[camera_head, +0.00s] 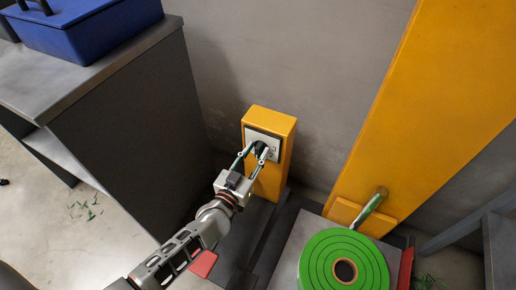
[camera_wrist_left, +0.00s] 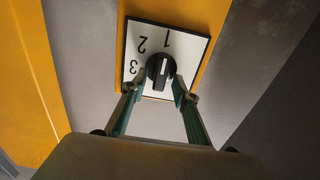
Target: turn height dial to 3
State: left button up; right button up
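The height dial is a black knob (camera_wrist_left: 160,68) with a white line, on a white plate (camera_wrist_left: 190,45) printed 1, 2 and 3. The plate is on the front of a yellow post (camera_head: 271,120). In the left wrist view the numbers appear upside down, and the knob's white line runs roughly up toward the 1. My left gripper (camera_wrist_left: 157,88) is open, with one green-padded finger on each side of the knob's near end. I cannot tell whether the fingers touch it. In the head view the left gripper (camera_head: 255,152) largely covers the dial. My right gripper is not in view.
A green round coil (camera_head: 320,262) lies on the machine at the bottom right. A tall yellow column (camera_head: 435,100) with a lever (camera_head: 371,205) stands behind it. A grey bench (camera_head: 95,75) with a blue toolbox (camera_head: 90,30) stands at the left.

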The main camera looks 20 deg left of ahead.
pick_arm(q)
jog(key=shift+r, duration=0.1)
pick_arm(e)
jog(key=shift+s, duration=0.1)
pick_arm(q)
jog(key=shift+s, duration=0.1)
grip_shut()
